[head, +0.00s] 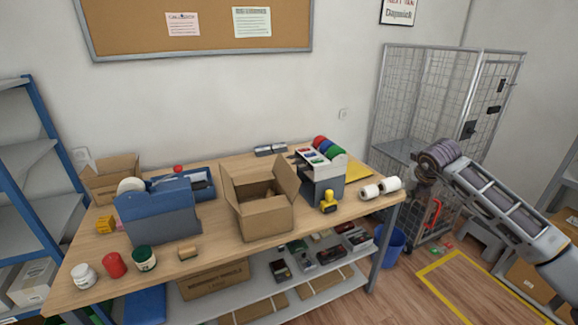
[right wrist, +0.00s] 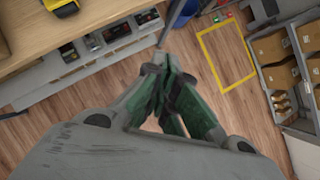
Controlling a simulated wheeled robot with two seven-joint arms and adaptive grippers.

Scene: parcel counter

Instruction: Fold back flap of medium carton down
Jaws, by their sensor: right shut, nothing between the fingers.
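The medium carton (head: 268,222) stands open near the middle of the wooden table in the head view. Its back flap (head: 252,170) appears to stand up at the rear, and a side flap (head: 287,181) stands up on the right. Something brown shows inside, but I cannot tell what. My right gripper (right wrist: 168,62) is shut and empty in the right wrist view, over the floor beside the table. My left gripper is not in view.
A blue tote-like holder (head: 160,215) stands left of the carton. A grey dispenser (head: 322,188), a yellow tool (head: 328,203) and white rolls (head: 371,191) stand to its right. A smaller open carton (head: 112,184) is at the back left. A wire cage (head: 405,100) stands behind my right arm.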

